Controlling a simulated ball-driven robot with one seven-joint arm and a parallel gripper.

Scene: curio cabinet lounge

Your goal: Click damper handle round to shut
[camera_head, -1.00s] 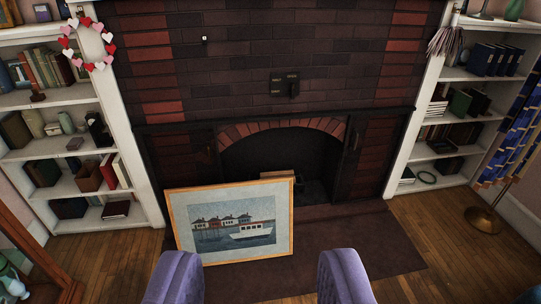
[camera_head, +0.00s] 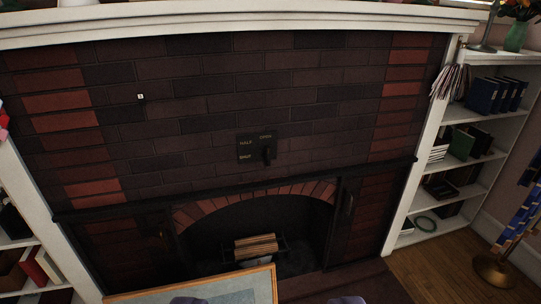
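The damper plate (camera_head: 244,150) is a dark panel on the brick chimney breast, above the fireplace arch. Small pale labels on it read HALF, OPEN and SHUT. HALF is at the upper left, OPEN at the upper right and SHUT at the lower left. The dark damper handle (camera_head: 268,154) stands out at the plate's right side, below OPEN. It is too small and dark to tell exactly which label it points to.
Below the arch is the fireplace with firewood (camera_head: 256,246) in a grate. A framed picture (camera_head: 240,290) leans in front at the bottom edge. Tips of two purple furniture parts (camera_head: 347,300) show there too. A white mantel (camera_head: 250,22) runs above; bookshelves (camera_head: 460,190) stand at the sides.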

